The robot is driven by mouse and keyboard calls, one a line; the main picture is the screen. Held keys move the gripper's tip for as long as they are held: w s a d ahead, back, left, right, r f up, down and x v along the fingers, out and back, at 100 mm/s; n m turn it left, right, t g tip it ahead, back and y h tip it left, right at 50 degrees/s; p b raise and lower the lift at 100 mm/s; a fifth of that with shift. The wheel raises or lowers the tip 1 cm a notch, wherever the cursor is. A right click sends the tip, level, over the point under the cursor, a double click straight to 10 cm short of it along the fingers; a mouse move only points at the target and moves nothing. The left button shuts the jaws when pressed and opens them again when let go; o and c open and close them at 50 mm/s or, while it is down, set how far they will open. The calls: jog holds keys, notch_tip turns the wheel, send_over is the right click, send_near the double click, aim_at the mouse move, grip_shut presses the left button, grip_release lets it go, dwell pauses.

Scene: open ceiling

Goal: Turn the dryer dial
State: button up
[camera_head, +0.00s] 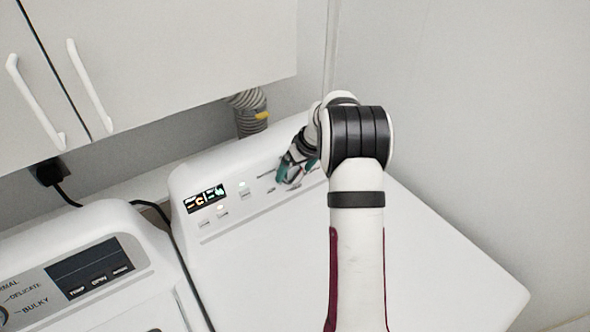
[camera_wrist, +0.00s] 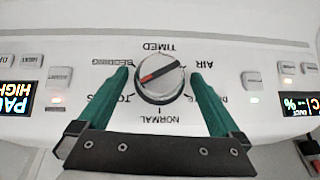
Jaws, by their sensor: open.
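The dryer dial (camera_wrist: 159,78) is a round grey-white knob with a red and dark pointer line on its face. It sits on the white control panel, ringed by labels such as TIMED, AIR, NORMAL and BEDDING. My gripper (camera_wrist: 160,82) is open, with one green finger on each side of the dial. Gaps show between the fingers and the knob in the wrist view. In the head view my gripper (camera_head: 284,180) is at the dryer panel (camera_head: 262,207), and the dial is hidden behind it and the arm.
Small buttons and lit displays (camera_head: 205,198) flank the dial on the panel. A second white machine (camera_head: 110,290) stands at the left. White cabinets (camera_head: 150,50) hang above, and a grey hose (camera_head: 250,112) rises behind the dryer. The dryer top (camera_head: 440,260) is clear on the right.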

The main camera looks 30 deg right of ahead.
jog(key=c, duration=1.3)
jog(key=shift+d, duration=0.1)
jog(key=m+y, duration=0.2)
jog(key=y, duration=0.1)
jog(key=m+y, duration=0.1)
jog(key=shift+d+f+t, duration=0.2)
jog(key=shift+d+t, duration=0.1)
jog(key=shift+d, duration=0.05)
jog(key=m+y, duration=0.1)
jog(key=m+t+y, duration=0.2)
jog(key=y, duration=0.1)
jog(key=shift+s+d+f+m, duration=0.1)
jog(key=shift+d+f+m, duration=0.15)
jog(key=shift+m, duration=0.15)
jog(key=shift+y, duration=0.3)
